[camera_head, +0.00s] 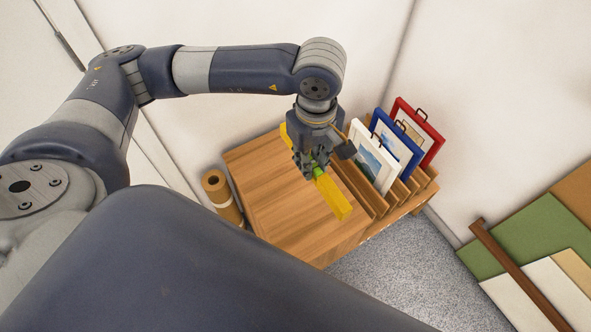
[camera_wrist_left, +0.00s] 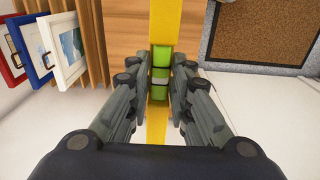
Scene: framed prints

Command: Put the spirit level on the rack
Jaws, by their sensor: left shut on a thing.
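The spirit level is a long yellow bar (camera_head: 334,196) with a bright green middle. It lies along the wooden table (camera_head: 262,176) in the head view. In the left wrist view the level (camera_wrist_left: 165,25) runs from top to bottom between the fingers. My left gripper (camera_head: 313,171) points down over the middle of the level and is shut on it, also seen in the left wrist view (camera_wrist_left: 160,88). I cannot tell whether the level touches the tabletop. The slotted wooden rack (camera_head: 369,203) is just right of it. My right gripper is not in view.
White, blue and red framed prints (camera_head: 374,163) stand in the rack slots towards the back; the front slots look empty. A brown roll (camera_head: 216,186) stands left of the table. Boards (camera_head: 528,232) lean at the right. A cork board (camera_wrist_left: 262,32) shows in the wrist view.

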